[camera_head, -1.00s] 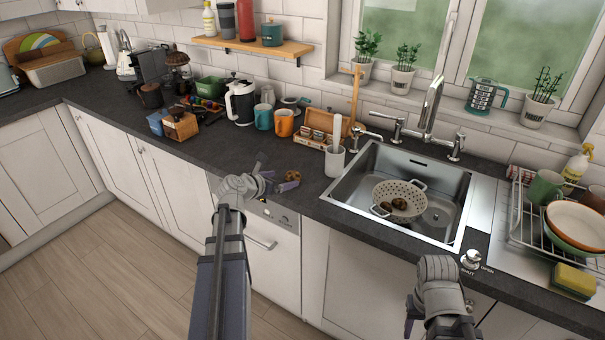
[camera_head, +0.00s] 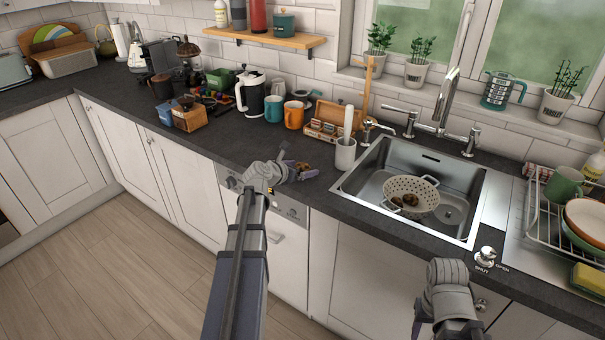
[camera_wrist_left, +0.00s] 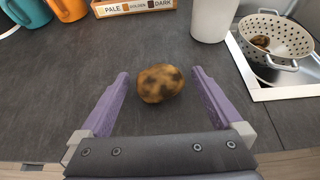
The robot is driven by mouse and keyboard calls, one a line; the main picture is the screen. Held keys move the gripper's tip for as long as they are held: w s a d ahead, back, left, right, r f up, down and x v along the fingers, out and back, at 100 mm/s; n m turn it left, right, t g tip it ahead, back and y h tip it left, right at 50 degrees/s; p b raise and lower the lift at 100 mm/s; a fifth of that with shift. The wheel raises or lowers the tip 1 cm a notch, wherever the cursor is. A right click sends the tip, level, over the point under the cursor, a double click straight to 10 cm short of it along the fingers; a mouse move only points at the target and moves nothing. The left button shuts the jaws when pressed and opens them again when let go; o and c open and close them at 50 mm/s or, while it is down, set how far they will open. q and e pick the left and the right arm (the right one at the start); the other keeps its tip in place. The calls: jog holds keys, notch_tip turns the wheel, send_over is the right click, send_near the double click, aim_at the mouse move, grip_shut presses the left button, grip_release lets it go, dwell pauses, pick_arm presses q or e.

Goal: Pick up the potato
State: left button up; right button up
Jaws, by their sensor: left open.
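A brown, dark-spotted potato (camera_wrist_left: 160,83) lies on the slate worktop in the left wrist view. In the head view the potato (camera_head: 302,166) shows partly behind my left gripper (camera_head: 294,171). In the left wrist view the gripper's two purple fingers (camera_wrist_left: 160,75) are apart, one on each side of the potato, with a visible gap on both sides. My left gripper is open and holds nothing. My right gripper (camera_head: 418,324) shows only as a bit of purple finger below its grey wrist at lower right; its jaws are hidden.
A white colander (camera_head: 424,191) with brown items inside sits in the metal sink (camera_head: 366,193). A white utensil pot (camera_head: 345,155), a wooden box (camera_head: 322,131) and teal (camera_head: 273,109) and orange mugs (camera_head: 293,115) stand behind the potato. The worktop left of it is clear.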

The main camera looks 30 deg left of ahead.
pick_arm(q)
jog(key=shift+w+f, duration=0.25)
jog(key=shift+w, duration=0.25)
jog(key=shift+c, duration=0.4)
jog(key=c, duration=1.2)
